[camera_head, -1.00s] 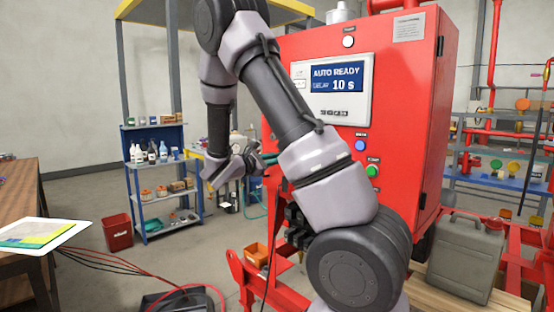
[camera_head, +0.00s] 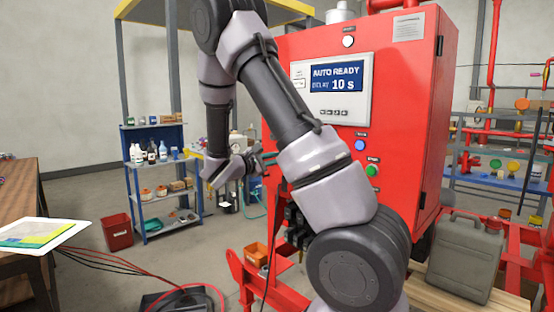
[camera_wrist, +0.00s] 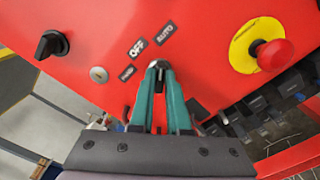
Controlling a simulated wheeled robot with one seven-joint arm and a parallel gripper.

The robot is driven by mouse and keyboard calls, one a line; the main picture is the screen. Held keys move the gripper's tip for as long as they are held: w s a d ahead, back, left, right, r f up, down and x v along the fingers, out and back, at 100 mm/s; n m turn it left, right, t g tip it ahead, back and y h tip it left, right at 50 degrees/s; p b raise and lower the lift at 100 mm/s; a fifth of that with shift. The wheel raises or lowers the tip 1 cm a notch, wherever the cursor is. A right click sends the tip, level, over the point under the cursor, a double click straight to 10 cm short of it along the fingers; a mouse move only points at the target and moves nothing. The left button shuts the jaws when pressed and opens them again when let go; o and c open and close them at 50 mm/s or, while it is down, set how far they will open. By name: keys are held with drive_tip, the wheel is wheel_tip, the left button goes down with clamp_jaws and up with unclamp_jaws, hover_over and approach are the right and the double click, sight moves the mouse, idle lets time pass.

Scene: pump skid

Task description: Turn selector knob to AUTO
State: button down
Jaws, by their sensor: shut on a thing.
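The selector knob (camera_wrist: 157,65) is a small dark knob on the red panel in the wrist view, mostly hidden by my fingertips. Labels HAND (camera_wrist: 127,73), OFF (camera_wrist: 138,47) and AUTO (camera_wrist: 165,33) fan around its upper left. My gripper (camera_wrist: 158,70) has teal fingers shut on the knob from both sides. Which label the knob points at cannot be told. In the head view my gripper (camera_head: 268,158) reaches the left side of the red cabinet (camera_head: 405,120), and the knob is hidden there. The cabinet display (camera_head: 338,78) reads AUTO READY, 10 s.
In the wrist view, another black knob (camera_wrist: 49,44) and a keyed lock (camera_wrist: 99,75) are left of my fingers. A red emergency stop (camera_wrist: 274,54) on a yellow ring sticks out at right. A blue shelf (camera_head: 160,185) stands left of the cabinet.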

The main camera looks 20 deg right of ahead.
drive_tip(key=c, duration=0.9)
unclamp_jaws()
drive_tip(key=v, duration=1)
drive_tip(key=shift+s+a, duration=0.2)
drive_tip(key=shift+a, duration=0.15)
